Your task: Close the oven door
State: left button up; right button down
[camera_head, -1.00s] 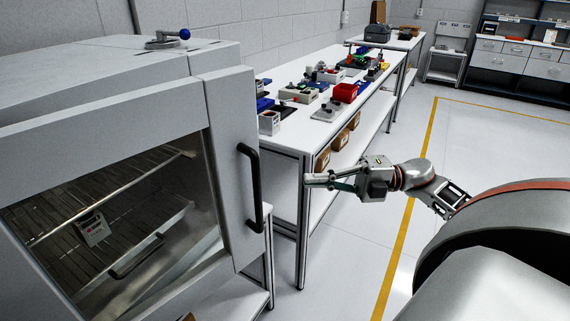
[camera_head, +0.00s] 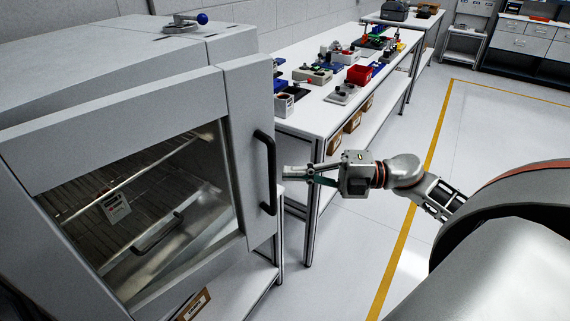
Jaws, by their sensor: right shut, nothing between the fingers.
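The oven (camera_head: 105,55) is a large white box at the left. Its door (camera_head: 250,95) has a white frame, a glass window (camera_head: 140,215) and a black vertical handle (camera_head: 268,170) near the right edge. I cannot tell from this angle how far the door stands from the oven body. My right gripper (camera_head: 288,173) comes in from the right, level with the handle and pointing left at it. Its fingers are shut with nothing between them. The fingertips are just right of the handle; whether they touch the door is unclear. My left gripper is not in view.
The floor (camera_head: 385,215) to the right is clear.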

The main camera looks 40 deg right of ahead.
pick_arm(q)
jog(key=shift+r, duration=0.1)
pick_arm(e)
jog(key=shift+w+a, duration=0.1)
jog(key=shift+w, duration=1.65)
jog(key=shift+f, duration=0.1)
